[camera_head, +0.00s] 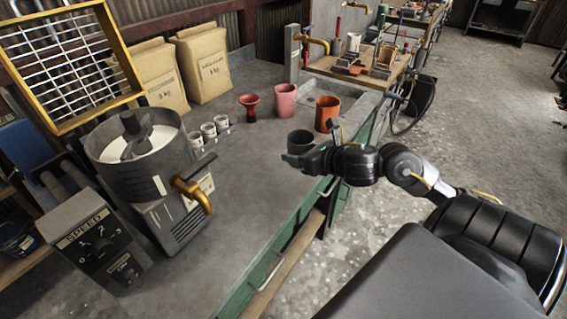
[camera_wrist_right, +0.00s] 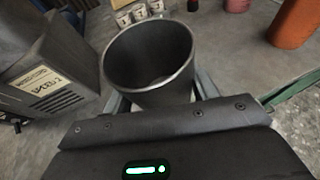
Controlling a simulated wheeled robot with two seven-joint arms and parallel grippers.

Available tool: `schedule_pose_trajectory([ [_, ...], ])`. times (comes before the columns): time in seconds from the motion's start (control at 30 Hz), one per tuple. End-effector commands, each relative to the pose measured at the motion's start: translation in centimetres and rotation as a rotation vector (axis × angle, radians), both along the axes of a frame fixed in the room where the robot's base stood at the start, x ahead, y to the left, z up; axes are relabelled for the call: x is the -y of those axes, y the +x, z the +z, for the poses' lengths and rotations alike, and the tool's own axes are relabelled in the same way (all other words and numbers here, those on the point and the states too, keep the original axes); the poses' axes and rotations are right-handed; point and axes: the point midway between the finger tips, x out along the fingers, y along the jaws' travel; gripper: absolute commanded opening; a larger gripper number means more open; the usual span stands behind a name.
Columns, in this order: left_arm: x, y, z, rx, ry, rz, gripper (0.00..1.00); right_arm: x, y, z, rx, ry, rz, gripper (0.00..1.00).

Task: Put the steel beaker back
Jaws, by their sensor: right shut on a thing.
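The steel beaker (camera_head: 300,143) is a dark grey, open-topped cylinder over the right part of the grey worktop in the head view. In the right wrist view the beaker (camera_wrist_right: 150,62) stands between the two fingers, with its empty inside visible. My right gripper (camera_head: 297,160) is shut on the beaker from the near right side. Whether the beaker's base touches the worktop cannot be told. My left gripper is not in view.
A machine with a steel bowl (camera_head: 160,150) and brass spout stands left. Small white cups (camera_head: 208,130), a red funnel-shaped cup (camera_head: 250,106), a pink cup (camera_head: 285,100) and an orange-brown pot (camera_head: 327,113) stand behind the beaker. The worktop (camera_head: 250,190) is clear in front.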

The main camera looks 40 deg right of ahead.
Motion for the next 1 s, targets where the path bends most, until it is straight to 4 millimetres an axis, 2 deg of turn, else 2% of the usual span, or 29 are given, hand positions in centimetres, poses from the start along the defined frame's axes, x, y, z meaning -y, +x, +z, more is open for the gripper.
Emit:
schedule_pose_trajectory([
  [0.3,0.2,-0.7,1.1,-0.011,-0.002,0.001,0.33,2.7,7.5,-3.2,0.001,0.008,-0.001,0.28],
  [0.4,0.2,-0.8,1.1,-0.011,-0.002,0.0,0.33,3.3,9.1,-5.5,-0.004,0.009,-0.001,0.28],
  [0.5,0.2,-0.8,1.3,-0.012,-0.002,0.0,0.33,3.8,10.4,-7.1,-0.002,0.007,0.001,0.28],
  [0.67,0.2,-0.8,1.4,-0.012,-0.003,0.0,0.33,4.3,11.5,-8.6,0.0,0.003,0.003,0.28],
  [0.87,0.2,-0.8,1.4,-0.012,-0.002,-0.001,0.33,4.4,11.8,-9.0,-0.001,0.0,0.004,0.28],
  [1.0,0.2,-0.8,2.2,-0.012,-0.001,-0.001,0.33,4.5,12.2,-10.4,-0.004,0.007,0.002,0.28],
])
